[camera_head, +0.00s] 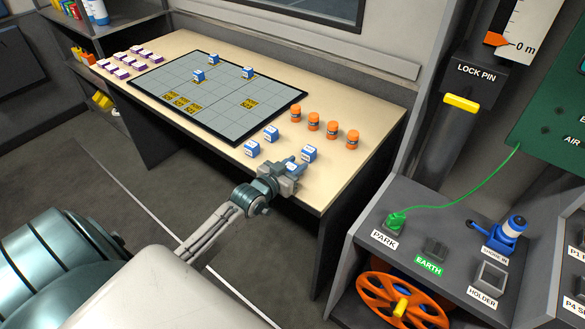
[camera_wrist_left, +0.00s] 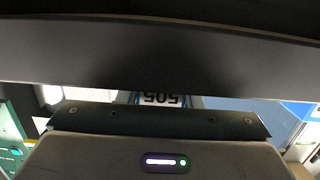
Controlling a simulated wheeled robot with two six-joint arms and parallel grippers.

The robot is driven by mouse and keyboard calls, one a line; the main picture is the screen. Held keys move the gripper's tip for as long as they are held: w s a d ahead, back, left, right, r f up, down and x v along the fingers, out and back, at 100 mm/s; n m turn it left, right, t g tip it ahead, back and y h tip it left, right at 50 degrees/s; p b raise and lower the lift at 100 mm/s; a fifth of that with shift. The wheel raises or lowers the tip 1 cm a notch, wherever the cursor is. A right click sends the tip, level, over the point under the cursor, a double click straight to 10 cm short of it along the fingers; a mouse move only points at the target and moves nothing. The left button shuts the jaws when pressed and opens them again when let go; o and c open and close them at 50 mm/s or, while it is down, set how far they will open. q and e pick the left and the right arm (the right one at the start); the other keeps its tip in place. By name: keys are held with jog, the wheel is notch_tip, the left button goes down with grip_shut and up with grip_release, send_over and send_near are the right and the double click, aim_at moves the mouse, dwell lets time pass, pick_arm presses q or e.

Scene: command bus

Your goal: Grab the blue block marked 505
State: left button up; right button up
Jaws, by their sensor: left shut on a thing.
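My left gripper (camera_head: 287,174) is at the near right part of the table and is shut on a blue block with a white label (camera_head: 291,168). In the left wrist view the label (camera_wrist_left: 162,98) reads 505 upside down, between the dark fingers; most of the block is hidden by them. I cannot tell whether the block still touches the table. Other blue and white blocks stand close by: one (camera_head: 309,153) just right of the gripper, and two to its left (camera_head: 271,133) and (camera_head: 251,149). My right gripper does not show.
A row of orange cylinders (camera_head: 332,130) stands behind the blocks. A dark gridded board (camera_head: 215,115) with more blue blocks (camera_head: 247,72) fills the table's middle. Purple and white blocks (camera_head: 120,62) lie at the far left. A grey console (camera_head: 450,245) with a green cable stands to the right.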

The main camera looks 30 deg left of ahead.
aim_at(293, 164)
pick_arm(q)
jog(key=shift+r, duration=0.45)
jog(key=r, duration=0.2)
jog(key=shift+s+r, duration=0.35)
jog(key=shift+s, duration=0.05)
jog(key=s+a+r, duration=0.1)
jog(key=s, duration=1.4)
jog(key=shift+a+r+p, duration=0.15)
jog(key=shift+r+p, duration=0.05)
jog(key=shift+p, duration=0.2)
